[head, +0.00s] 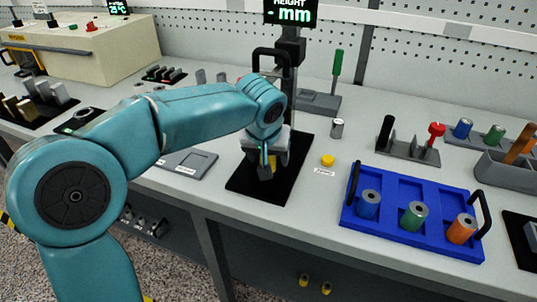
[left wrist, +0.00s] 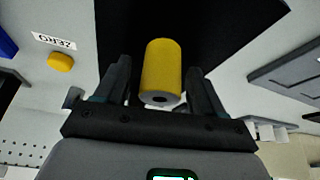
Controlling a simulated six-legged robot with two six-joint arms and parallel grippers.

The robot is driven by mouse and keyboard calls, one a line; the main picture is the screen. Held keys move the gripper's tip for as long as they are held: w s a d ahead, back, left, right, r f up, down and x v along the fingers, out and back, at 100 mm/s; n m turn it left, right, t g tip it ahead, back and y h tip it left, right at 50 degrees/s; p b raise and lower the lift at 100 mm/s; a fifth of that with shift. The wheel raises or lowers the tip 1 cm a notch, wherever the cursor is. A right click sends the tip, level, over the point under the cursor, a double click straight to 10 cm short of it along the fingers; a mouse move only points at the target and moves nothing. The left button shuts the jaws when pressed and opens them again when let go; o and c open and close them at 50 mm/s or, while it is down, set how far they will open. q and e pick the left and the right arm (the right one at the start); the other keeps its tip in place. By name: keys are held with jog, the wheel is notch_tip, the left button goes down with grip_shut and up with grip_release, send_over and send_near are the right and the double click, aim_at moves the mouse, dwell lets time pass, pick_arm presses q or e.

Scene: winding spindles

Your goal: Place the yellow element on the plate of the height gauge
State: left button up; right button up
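The yellow element (head: 273,163), a cylinder with a small hole in its near end, is at the black plate (head: 248,184) of the height gauge (head: 290,50). In the left wrist view the yellow element (left wrist: 162,70) lies between the two fingers, with the black plate (left wrist: 215,30) behind it. My left gripper (head: 267,165) is over the plate, around the element. Its fingers (left wrist: 160,88) look apart, with a gap visible on the element's left side. The element's contact with the plate is not clearly visible. My right gripper is not in view.
A yellow button (head: 327,160) with a label is right of the plate. A blue tray (head: 400,236) with blue, green and orange spindles stands further right. A grey plate (head: 185,163) lies to the left. A small metal cylinder (head: 337,128) stands behind the button.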

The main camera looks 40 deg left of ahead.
pick_arm(q)
jog(key=shift+r, duration=0.1)
jog(key=shift+r+p, duration=0.3)
jog(key=p+v, duration=0.2)
jog(key=v, duration=0.9)
jog(key=shift+s+r, duration=0.15)
jog(key=shift+r, duration=0.15)
jog(key=shift+s+d, duration=0.1)
jog(key=shift+d, duration=0.05)
